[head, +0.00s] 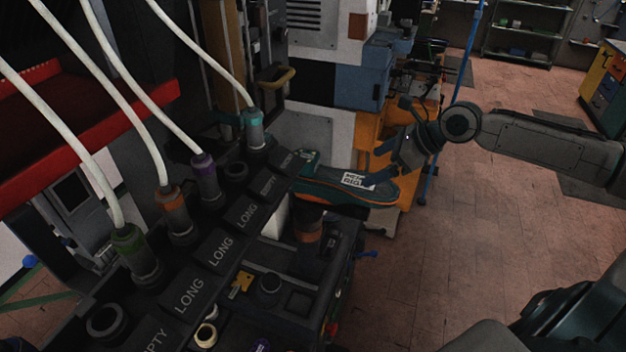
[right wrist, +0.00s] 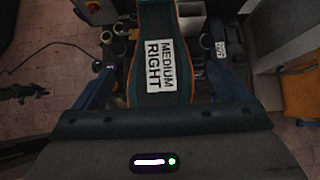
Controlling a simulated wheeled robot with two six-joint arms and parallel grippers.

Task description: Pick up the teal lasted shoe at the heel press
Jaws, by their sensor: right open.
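The teal lasted shoe (head: 325,190) has an orange edge and a white label. It lies sole up at the heel press, above a dark post with an orange band (head: 309,232). In the right wrist view the shoe (right wrist: 159,20) runs down the middle, its label reading "MEDIUM RIGHT". My right gripper (head: 379,164) is open at the right end of the shoe. In the right wrist view its fingers (right wrist: 163,85) stand on either side of the shoe, with gaps visible. Whether they reach down to its level is unclear. My left gripper is not in view.
A dark rack with labels such as "LONG" (head: 220,250) and several hose-topped cylinders, including a green one (head: 130,245), fills the left. A red press part (head: 90,120) is behind it. An orange cabinet (head: 375,128) stands behind the shoe. Brick floor (head: 480,220) is open at right.

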